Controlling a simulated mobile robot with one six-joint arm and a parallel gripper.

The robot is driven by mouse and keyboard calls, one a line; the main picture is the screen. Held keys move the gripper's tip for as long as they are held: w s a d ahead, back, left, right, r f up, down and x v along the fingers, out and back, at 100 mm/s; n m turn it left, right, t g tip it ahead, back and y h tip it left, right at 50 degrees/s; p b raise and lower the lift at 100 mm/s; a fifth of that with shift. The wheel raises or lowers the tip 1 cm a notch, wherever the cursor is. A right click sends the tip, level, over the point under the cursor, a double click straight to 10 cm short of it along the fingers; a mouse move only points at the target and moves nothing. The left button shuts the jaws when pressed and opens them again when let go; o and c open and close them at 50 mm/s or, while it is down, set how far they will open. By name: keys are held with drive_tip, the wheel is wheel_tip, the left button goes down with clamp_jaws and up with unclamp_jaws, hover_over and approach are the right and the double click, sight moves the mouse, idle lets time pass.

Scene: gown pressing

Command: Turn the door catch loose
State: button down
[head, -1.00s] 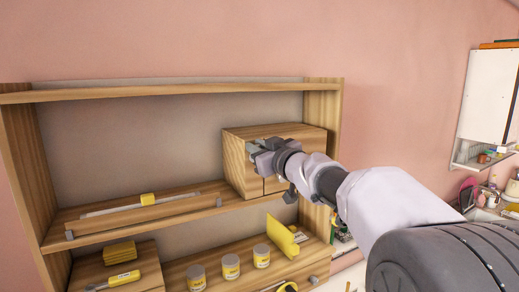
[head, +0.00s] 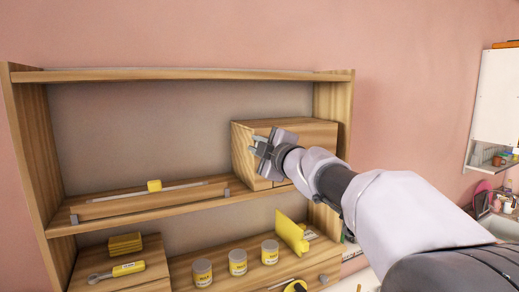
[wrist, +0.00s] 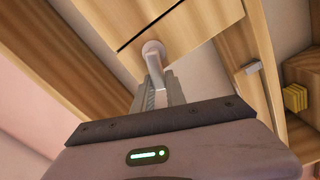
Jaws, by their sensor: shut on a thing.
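A wooden cabinet box (head: 308,131) sits at the right end of the middle shelf. The door catch (wrist: 154,58) shows in the wrist view as a light grey lever on a round base, fixed to the box's wooden front beside a dark gap line. My gripper (head: 255,147) is at the front of the box in the head view. In the wrist view my gripper (wrist: 158,92) is shut on the lever of the catch, with one finger on each side. In the head view my gripper and arm hide the catch and much of the box front.
Below stand several jars (head: 238,262), a yellow folded piece (head: 291,234) and a yellow-handled tool (head: 128,268). The middle shelf's back left is clear.

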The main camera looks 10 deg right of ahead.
drive_tip(key=shift+a+f+n+b, duration=0.1)
drive_tip(key=shift+f+n+b, duration=0.25)
drive_tip(key=shift+n, duration=0.4)
drive_tip(key=shift+f+n+b, duration=0.15)
drive_tip(key=shift+n+b, duration=0.25)
drive_tip(key=shift+n, duration=0.3)
drive_tip(key=shift+a+f+n+b, duration=0.1)
drive_tip(key=shift+f+n+b, duration=0.25)
drive_tip(key=shift+n, duration=0.4)
drive_tip(key=shift+r, duration=0.1)
drive_tip(key=c, duration=1.4)
unclamp_jaws()
drive_tip(key=shift+o, duration=0.2)
drive_tip(key=shift+s+d, duration=0.1)
drive_tip(key=b+v, duration=0.1)
drive_tip(key=v, duration=1.6)
drive_tip(key=shift+s, duration=0.15)
